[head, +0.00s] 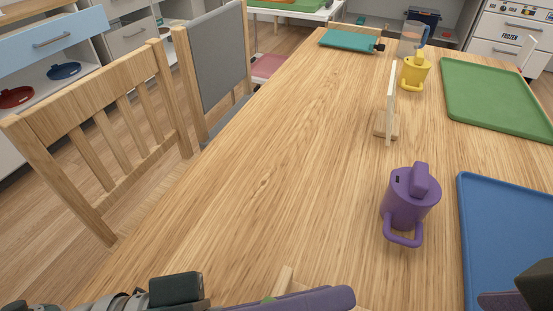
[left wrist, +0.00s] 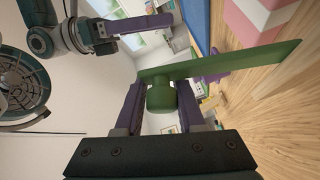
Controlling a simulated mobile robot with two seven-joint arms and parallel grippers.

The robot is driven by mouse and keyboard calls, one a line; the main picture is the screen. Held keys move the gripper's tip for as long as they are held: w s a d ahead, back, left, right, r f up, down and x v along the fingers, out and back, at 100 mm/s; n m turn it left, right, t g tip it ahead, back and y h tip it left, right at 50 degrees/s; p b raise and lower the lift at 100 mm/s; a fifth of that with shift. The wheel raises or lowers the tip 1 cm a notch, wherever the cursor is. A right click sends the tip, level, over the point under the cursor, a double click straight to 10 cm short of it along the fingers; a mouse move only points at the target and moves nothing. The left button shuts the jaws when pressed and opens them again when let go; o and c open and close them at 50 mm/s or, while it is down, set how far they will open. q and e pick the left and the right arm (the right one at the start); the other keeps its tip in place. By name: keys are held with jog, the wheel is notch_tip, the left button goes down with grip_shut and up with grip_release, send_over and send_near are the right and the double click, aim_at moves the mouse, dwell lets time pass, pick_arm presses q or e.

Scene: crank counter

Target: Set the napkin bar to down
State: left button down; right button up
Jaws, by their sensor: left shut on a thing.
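A long flat green bar (left wrist: 225,64) with a round green knob (left wrist: 161,94) shows in the left wrist view; it appears to be the napkin bar. My left gripper (left wrist: 160,112) is shut on the knob, with one purple finger on each side. In the head view my left gripper (head: 305,299) is at the bottom edge, with only a sliver of green beside its purple finger. The bar's mount is mostly hidden. My right gripper (head: 515,297) is partly visible at the bottom right corner of the head view; its fingertips cannot be made out clearly.
A purple lidded pot (head: 408,205) stands ahead on the wooden table, left of a blue tray (head: 478,235). A small wooden upright stand (head: 389,120), a yellow pot (head: 415,73) and a green tray (head: 492,95) are farther back. The table's left-middle is clear; chairs (head: 105,125) line its left side.

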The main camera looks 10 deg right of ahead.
pick_arm(q)
jog(key=s+d+m+y+p, duration=0.1)
jog(key=p, duration=0.2)
jog(key=s+d+f+m+y+p, duration=0.1)
jog(key=y+p, duration=0.1)
jog(key=p, duration=0.2)
jog(key=shift+d+f, duration=0.15)
jog(key=shift+d, duration=0.2)
jog(key=shift+s+d+f+m+t+y+p, duration=0.2)
jog(key=shift+d+f+m+t+y+p, duration=0.15)
jog(key=shift+f+y+p, duration=0.2)
jog(key=shift+s+d+f, duration=0.25)
jog(key=shift+d+f, duration=0.1)
jog(key=shift+f, duration=0.4)
jog(key=c, duration=0.8)
grip_release()
jog(key=shift+c, duration=0.2)
jog(key=shift+o, duration=1.3)
jog(key=shift+d+r, duration=0.1)
jog(key=shift+r, duration=0.1)
